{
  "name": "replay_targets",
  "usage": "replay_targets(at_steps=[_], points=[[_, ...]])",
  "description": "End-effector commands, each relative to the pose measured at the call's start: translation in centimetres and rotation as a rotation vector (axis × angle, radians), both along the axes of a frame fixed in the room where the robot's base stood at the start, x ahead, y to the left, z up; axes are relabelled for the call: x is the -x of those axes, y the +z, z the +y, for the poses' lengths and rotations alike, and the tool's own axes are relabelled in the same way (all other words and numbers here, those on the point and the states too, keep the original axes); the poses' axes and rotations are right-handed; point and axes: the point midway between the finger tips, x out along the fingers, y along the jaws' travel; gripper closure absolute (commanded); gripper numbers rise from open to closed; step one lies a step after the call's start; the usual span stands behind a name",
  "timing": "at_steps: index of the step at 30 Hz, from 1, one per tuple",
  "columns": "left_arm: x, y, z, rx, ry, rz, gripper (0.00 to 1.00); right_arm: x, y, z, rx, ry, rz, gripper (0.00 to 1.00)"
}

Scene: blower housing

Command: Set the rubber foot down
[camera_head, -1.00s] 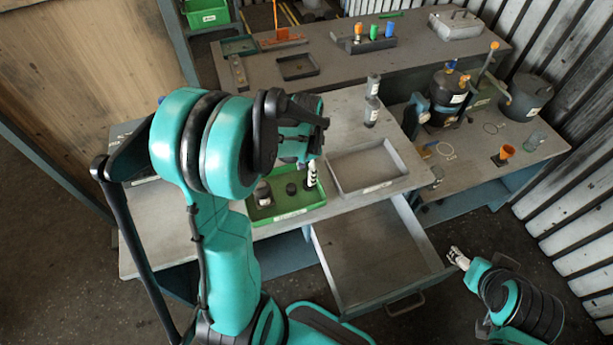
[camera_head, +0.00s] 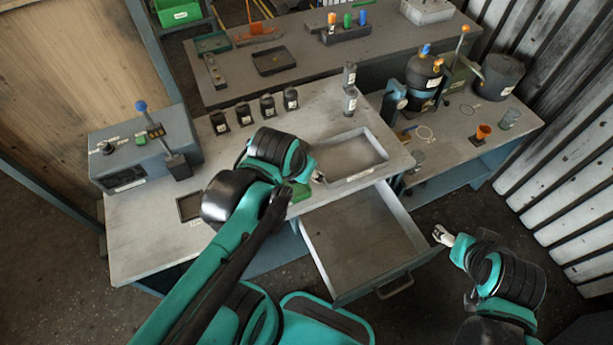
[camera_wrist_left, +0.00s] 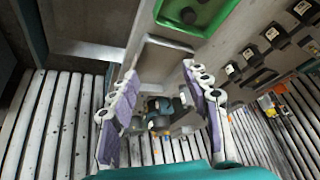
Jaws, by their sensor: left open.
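A dark round piece (camera_wrist_left: 188,15), possibly the rubber foot, sits in the green tray (camera_wrist_left: 212,22) at the top of the left wrist view. In the head view my arm hides most of the green tray (camera_head: 299,192). My left gripper (camera_wrist_left: 160,72) is open, with its two purple-padded fingers apart and nothing between them. In the head view only a bit of its fingertips (camera_head: 318,177) shows, between the green tray and the grey tray (camera_head: 380,172). My right gripper (camera_head: 443,236) hangs right of the open drawer, too small to read.
The empty-looking drawer (camera_head: 362,240) stands open at the table front. Several black labelled holders (camera_head: 268,106) line the table's back. A grey control box (camera_head: 140,155) stands left. Two stacked clear containers (camera_head: 350,95) stand behind the grey tray. A side bench (camera_head: 465,140) carries a black blower housing (camera_head: 424,82).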

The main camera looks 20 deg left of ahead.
Motion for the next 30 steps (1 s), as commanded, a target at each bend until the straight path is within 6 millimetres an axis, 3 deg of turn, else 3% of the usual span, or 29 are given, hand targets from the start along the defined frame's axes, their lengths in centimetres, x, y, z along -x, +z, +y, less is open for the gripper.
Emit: replay_targets(at_steps=[6, 19, 30], points=[[1.9, 0.1, -1.5, 0.069, 0.074, -0.108, 0.52, 0.0, 0.0, 0.0, 0.000, 0.000, 0.000, 0.33], [2.1, -0.4, -1.6, 0.080, 0.084, -0.122, 0.52, 0.0, -0.5, 0.0, 0.000, 0.000, 0.000, 0.33], [2.1, -8.3, -1.6, 0.080, 0.084, -0.121, 0.52, 0.0, -8.4, 0.0, 0.000, 0.000, 0.000, 0.33]])
